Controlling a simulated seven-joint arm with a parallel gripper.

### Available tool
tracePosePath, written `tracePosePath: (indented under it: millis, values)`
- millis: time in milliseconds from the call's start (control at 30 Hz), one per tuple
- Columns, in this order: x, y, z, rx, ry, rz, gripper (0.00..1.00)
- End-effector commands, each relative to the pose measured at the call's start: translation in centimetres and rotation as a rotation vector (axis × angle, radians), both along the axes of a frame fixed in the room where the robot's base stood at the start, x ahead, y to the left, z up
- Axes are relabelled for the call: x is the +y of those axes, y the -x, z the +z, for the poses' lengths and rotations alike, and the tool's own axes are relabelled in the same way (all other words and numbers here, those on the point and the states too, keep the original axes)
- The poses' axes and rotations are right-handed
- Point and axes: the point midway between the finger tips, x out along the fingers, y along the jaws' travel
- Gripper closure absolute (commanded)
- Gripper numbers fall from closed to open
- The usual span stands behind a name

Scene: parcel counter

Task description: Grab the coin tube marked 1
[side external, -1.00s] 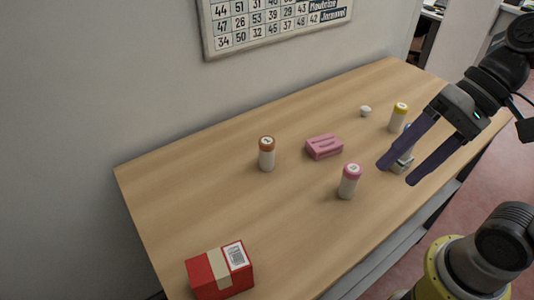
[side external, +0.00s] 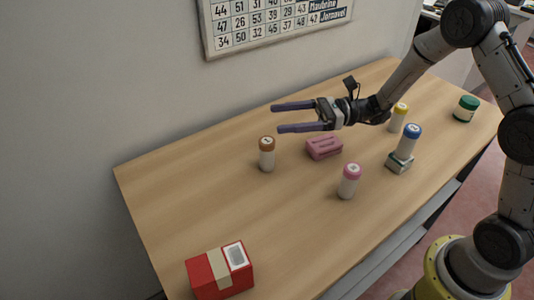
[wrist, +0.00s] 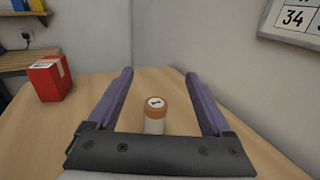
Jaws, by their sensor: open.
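A white coin tube with an orange-brown cap (side external: 267,155) stands upright on the table. In the wrist view the same tube (wrist: 155,117) shows a white disc on its cap with a dark stroke that looks like a 1. My gripper (side external: 276,118) is open and empty, pointing left above the table near this tube. In the wrist view the tube appears between the two purple fingers (wrist: 158,74), with its lower part hidden by the gripper body. Other tubes have pink (side external: 349,182), yellow (side external: 398,118) and blue (side external: 407,142) caps; their marks are too small to read.
A pink block (side external: 324,147) lies right of the brown-capped tube. A green-lidded jar (side external: 466,109) is at the right end. A red box (side external: 219,273) sits at the near left. A wall runs along the back.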

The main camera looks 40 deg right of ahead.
Motion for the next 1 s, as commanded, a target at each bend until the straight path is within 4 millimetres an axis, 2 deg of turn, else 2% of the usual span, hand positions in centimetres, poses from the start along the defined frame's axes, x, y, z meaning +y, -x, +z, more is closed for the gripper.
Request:
tracePosePath:
  millis: [300, 400, 667, 1000]
  values:
    - [0.0, 0.0, -5.9, 0.004, 0.0, 0.0, 0.16]
    - [0.0, 0.1, -7.3, 0.002, 0.0, 0.0, 0.16]
    - [1.6, -0.7, -7.2, -0.003, 0.003, 0.003, 0.16]
    - [6.1, -2.8, -7.2, -0.003, 0.003, 0.004, 0.16]
